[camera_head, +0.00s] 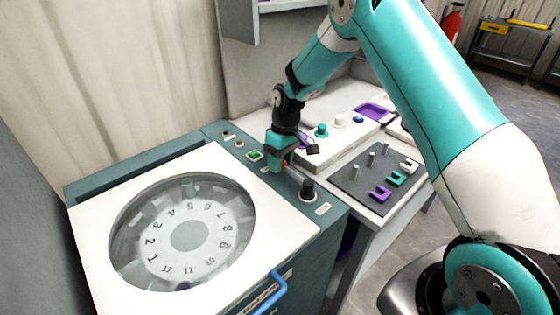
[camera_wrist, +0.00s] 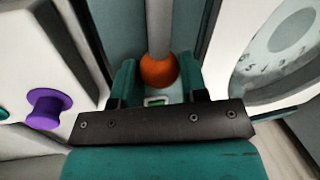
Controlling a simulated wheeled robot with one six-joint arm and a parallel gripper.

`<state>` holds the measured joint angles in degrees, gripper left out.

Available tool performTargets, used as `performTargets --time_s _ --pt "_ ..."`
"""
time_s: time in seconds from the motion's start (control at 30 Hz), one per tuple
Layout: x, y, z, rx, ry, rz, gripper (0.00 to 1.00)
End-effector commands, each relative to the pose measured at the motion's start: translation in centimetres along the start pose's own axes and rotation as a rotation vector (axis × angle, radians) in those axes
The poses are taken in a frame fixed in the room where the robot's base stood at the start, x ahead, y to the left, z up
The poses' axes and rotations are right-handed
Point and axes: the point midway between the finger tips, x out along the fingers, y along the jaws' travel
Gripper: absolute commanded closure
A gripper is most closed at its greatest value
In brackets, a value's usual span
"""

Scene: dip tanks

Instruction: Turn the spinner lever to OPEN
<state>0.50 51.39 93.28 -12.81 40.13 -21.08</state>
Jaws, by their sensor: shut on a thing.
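The spinner (camera_head: 285,220) is a green cabinet with a white top and a round clear window over a numbered disc. Its lever is a grey rod (camera_wrist: 158,28) with an orange ball knob (camera_wrist: 159,70) in the wrist view. My gripper (camera_wrist: 158,76) is shut on the lever, its green fingers either side of the knob.
A black knob (camera_head: 307,189) stands on the panel right of my gripper, and a green-framed indicator (camera_head: 255,155) left of it. A blue handle (camera_head: 268,293) is on the spinner's front. A grey board (camera_head: 352,187) with pegs and coloured blocks lies on the bench at right.

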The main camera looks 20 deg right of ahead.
Motion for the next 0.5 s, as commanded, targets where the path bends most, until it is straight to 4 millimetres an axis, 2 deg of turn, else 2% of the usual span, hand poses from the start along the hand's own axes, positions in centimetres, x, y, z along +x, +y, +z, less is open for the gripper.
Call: performTargets --time_s 0.07,0.1,0.2,0.5 --pt "-0.25 0.27 -0.14 0.006 0.008 0.007 1.0" --pt "-0.25 0.29 -0.14 0.006 0.008 0.007 0.56" --pt "-0.21 0.24 -0.11 0.005 0.006 0.006 0.36" --pt "-0.24 0.09 -0.1 0.001 0.003 0.004 0.36"
